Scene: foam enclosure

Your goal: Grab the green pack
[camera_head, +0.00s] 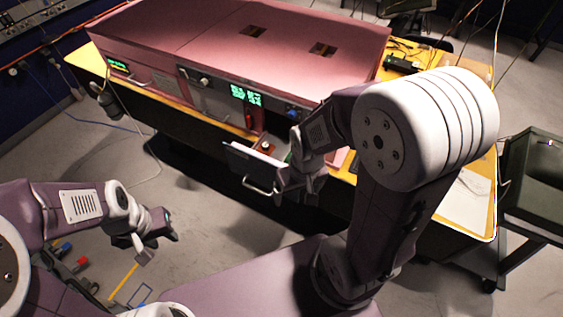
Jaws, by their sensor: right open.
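A small green sliver (288,157) shows just behind my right gripper, at the open drawer of the pink cabinet. It may be the green pack, but the gripper and wrist hide most of it. My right gripper (283,184) is open and sits at the right end of the drawer front (254,164). I cannot tell whether it touches the drawer or the green thing. My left gripper (152,240) hangs over the floor at the lower left, away from the cabinet. Its fingers are too small and dark to tell whether they are open.
The pink cabinet (215,40) with green displays stands on a yellow-edged table (400,219). Its drawer juts out towards me with a metal handle. A dark green case (533,175) stands at the right. Cables lie on the floor at the left.

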